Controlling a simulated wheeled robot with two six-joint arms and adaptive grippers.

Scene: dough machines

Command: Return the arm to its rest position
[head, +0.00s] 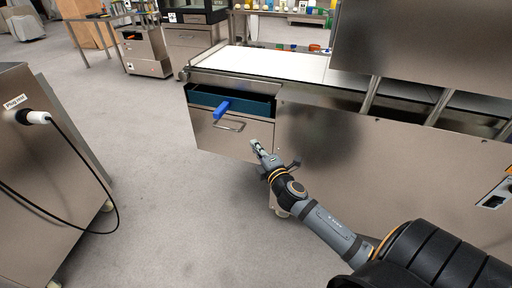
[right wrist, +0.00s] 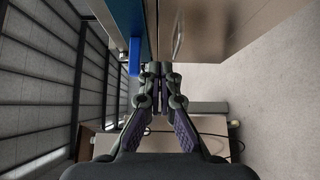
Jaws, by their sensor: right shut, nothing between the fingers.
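My right arm reaches in from the lower right of the head view. Its gripper (head: 262,151) is shut and empty, in front of the steel machine's lower panel and just right of the drawer handle. In the right wrist view the two fingers of this gripper (right wrist: 158,70) are together with nothing between them. My left gripper is not in view.
A steel machine (head: 340,150) fills the right side. Its blue-lined drawer (head: 232,102) is partly open, with a blue object (head: 221,109) at its front edge. A steel cabinet (head: 30,180) with a white plug (head: 38,117) and black cable stands left. Grey floor between is clear.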

